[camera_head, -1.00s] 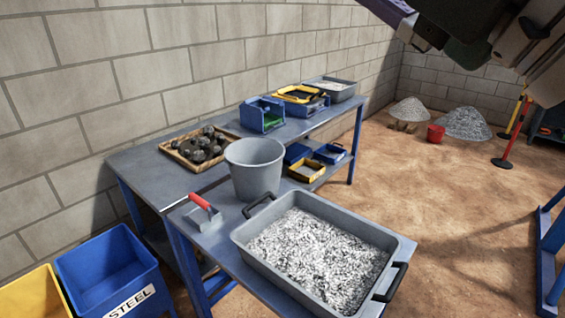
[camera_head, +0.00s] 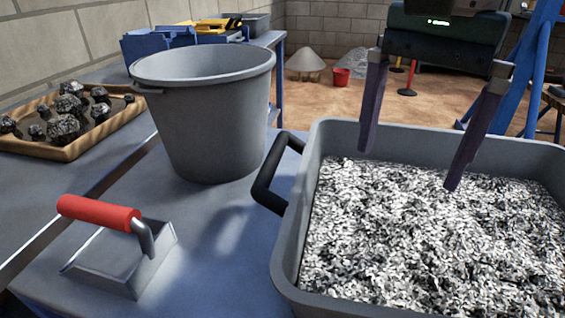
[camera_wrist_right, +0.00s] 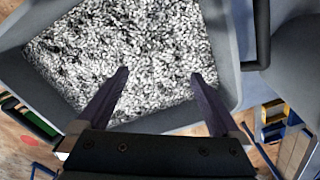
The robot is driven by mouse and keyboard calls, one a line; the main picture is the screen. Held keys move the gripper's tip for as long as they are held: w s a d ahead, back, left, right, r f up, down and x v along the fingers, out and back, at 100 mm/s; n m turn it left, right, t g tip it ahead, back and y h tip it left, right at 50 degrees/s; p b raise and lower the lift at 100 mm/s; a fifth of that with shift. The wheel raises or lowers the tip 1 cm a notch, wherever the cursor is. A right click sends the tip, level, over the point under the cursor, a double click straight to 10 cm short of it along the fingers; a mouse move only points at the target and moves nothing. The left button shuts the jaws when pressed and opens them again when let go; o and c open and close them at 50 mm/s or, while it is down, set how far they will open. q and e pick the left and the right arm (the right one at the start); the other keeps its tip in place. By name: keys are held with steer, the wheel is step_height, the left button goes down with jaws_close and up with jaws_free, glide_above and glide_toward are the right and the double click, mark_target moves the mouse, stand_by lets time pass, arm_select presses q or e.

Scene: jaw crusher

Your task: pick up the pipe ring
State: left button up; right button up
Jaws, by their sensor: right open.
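I cannot make out a pipe ring in either view; if it is in the tray, the grey and white chips hide it. The grey tray (camera_head: 290,230) is full of these chips (camera_head: 425,245) and stands on the blue bench. My right gripper (camera_head: 409,169) is open and empty, its two dark fingers pointing down over the tray. In the right wrist view the open fingers (camera_wrist_right: 160,74) reach over the chips (camera_wrist_right: 150,40), with nothing between them. My left gripper is not in view.
A grey bucket (camera_head: 210,115) stands left of the tray. A red-handled trowel (camera_head: 118,250) lies in front of it. A wooden tray (camera_head: 75,150) of dark rocks is at the left. Blue and yellow bins (camera_head: 160,42) stand farther back. A black handle (camera_head: 270,175) juts from the tray's left side.

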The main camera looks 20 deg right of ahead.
mark_target(395, 214)
steer(key=f, duration=0.3)
steer(key=shift+s+d+f, duration=0.3)
steer(key=shift+s+f, duration=0.1)
steer(key=shift+w+f+b, duration=0.1)
steer(key=shift+f+b, duration=0.2)
steer(key=shift+f, duration=2.5)
jaws_close()
